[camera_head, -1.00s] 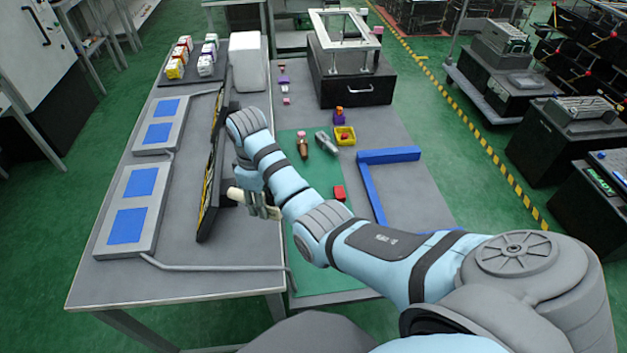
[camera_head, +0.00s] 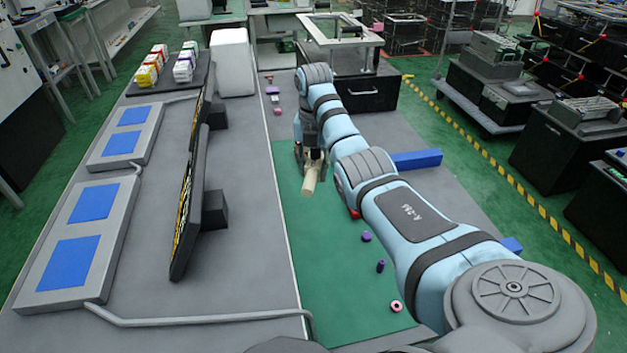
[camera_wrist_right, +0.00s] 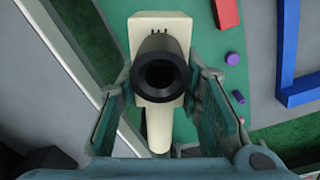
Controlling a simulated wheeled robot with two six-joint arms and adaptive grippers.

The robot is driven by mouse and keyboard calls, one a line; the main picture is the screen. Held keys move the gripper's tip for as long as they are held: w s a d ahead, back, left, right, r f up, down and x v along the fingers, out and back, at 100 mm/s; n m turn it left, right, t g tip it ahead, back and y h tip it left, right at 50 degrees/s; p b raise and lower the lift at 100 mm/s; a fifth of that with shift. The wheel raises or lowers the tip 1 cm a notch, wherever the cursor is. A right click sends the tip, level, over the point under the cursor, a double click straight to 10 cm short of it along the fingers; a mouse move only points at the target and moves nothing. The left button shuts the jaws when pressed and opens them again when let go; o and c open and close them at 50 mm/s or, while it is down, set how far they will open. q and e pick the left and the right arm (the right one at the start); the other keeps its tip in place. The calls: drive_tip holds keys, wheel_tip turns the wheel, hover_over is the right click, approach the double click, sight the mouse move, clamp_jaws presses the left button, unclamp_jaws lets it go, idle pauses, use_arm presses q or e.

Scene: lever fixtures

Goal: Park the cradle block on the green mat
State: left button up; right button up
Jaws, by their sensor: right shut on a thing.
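The cream cradle block (camera_head: 312,180) is in my right gripper (camera_head: 311,163). In the right wrist view the cradle block (camera_wrist_right: 159,125) stands out between both fingers, with a dark ring-shaped opening (camera_wrist_right: 160,74) facing the camera. My right gripper (camera_wrist_right: 163,140) is shut on it and holds it above the far left part of the green mat (camera_head: 335,275). The mat (camera_wrist_right: 190,50) also shows behind the block in the wrist view. The block looks clear of the surface, but its exact height cannot be told. My left gripper is not in view.
On the mat are a red block (camera_head: 355,214), purple pieces (camera_head: 366,236) and a pink ring (camera_head: 396,306). A blue bar (camera_head: 415,160) lies to the right, partly behind my arm. Dark panels (camera_head: 190,190) stand on the left. The mat's near part is mostly free.

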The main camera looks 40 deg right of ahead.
drive_tip(key=b, duration=0.2)
hover_over(314, 218)
wheel_tip(314, 218, down, 8)
drive_tip(key=r, duration=0.1)
wheel_tip(314, 218, down, 5)
drive_tip(key=shift+w+b, duration=0.1)
drive_tip(key=shift+b, duration=0.7)
wheel_tip(314, 218, down, 3)
drive_tip(key=shift+f+b, duration=0.1)
drive_tip(key=shift+b, duration=0.8)
drive_tip(key=shift+f, duration=0.15)
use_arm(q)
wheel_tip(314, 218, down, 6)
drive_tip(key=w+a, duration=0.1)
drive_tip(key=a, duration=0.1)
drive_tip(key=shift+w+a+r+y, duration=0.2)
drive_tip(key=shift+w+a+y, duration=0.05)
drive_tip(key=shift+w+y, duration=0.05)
use_arm(e)
drive_tip(key=o, duration=1.3)
drive_tip(key=shift+c, duration=0.2)
